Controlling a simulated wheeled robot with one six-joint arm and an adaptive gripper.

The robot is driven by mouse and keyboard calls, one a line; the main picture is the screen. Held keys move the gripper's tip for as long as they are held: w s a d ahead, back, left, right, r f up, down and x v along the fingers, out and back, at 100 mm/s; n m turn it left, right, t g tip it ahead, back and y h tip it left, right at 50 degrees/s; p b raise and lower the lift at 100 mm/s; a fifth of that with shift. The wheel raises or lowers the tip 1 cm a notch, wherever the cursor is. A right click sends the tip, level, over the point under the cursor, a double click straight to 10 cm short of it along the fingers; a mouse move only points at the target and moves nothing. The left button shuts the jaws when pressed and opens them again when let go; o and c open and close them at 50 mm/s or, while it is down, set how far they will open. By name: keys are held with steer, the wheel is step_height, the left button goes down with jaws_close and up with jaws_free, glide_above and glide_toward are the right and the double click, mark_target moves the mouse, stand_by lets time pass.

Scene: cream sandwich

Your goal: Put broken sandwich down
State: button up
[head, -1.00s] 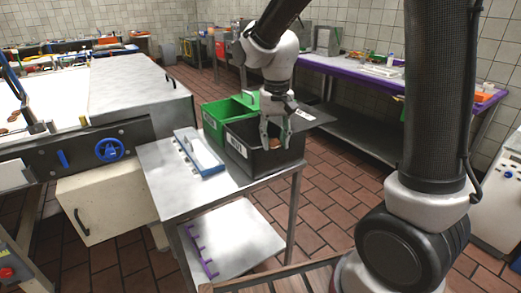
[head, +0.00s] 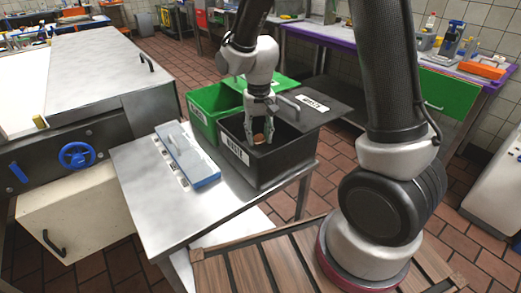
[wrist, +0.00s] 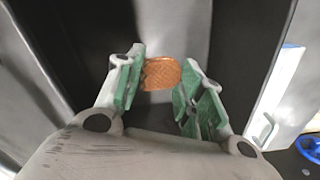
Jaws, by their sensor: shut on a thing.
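The broken sandwich (head: 259,138) is a small round brown piece. My gripper (head: 258,136) is shut on it, at the mouth of the black waste bin (head: 283,167). In the wrist view the sandwich (wrist: 161,73) shows as an orange-brown waffled disc between the green-padded fingers (wrist: 160,88), with the dark inside of the bin around it. How far it is above the bin's floor is hidden.
The black bin's lid (head: 318,103) stands open at its far right. A green bin (head: 206,108) is beside it at the left. A blue-and-white tray (head: 187,153) lies on the metal table (head: 150,205). The table's near part is clear.

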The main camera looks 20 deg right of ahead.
steer(key=shift+f, duration=3.5)
steer(key=o, duration=0.7)
steer(key=shift+f, duration=0.1)
